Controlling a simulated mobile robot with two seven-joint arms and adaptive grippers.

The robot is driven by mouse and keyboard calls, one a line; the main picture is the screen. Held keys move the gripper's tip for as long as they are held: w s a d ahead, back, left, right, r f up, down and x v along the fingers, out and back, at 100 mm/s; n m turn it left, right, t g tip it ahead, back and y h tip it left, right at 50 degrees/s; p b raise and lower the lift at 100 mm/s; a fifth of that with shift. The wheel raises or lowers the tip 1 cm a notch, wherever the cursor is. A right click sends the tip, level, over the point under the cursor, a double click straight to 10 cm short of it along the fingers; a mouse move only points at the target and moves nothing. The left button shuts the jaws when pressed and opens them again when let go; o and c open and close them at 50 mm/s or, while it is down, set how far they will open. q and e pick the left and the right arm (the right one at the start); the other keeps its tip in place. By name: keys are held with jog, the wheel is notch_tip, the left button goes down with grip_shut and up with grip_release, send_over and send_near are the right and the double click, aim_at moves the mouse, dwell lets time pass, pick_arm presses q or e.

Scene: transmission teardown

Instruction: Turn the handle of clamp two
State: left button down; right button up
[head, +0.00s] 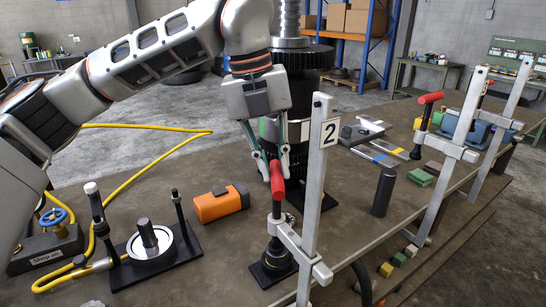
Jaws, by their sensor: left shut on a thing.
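Clamp two is a grey bar clamp (309,200) marked with a "2" plate (330,133), standing upright at the front edge of the bench. Its red handle (277,182) points up above the screw and the black foot. My left gripper (272,172) reaches down from above, and its fingertips are closed around the upper part of the red handle. The far fingertip is partly hidden behind the handle. My right gripper is not in view.
The workbench (205,265) carries a dark geared shaft (298,85) behind the clamp. An orange block-shaped tool (221,204), a press fixture (150,243) and a yellow hose (130,184) lie to the left. Another red-handled clamp (455,150) stands to the right, beyond a black cylinder (383,192).

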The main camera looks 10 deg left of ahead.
pick_arm(q)
jog(key=m, duration=0.3)
jog(key=shift+w+d+r+m+g+p, duration=0.1)
jog(key=shift+d+m+g+p, duration=0.05)
jog(key=shift+m+g+p, duration=0.25)
jog(key=m, duration=0.5)
jog(key=shift+d+g, duration=0.3)
jog(key=shift+g, duration=0.1)
jog(key=m, duration=0.5)
jog(key=shift+d+g+y, duration=0.2)
jog(key=shift+g+y, duration=0.2)
jog(key=shift+d+m+y, duration=0.15)
jog(key=shift+m+y, duration=0.25)
jog(key=shift+m, duration=1.7)
jog(key=c, duration=2)
grip_release()
jog(key=shift+s, duration=0.2)
jog(key=shift+o, duration=0.2)
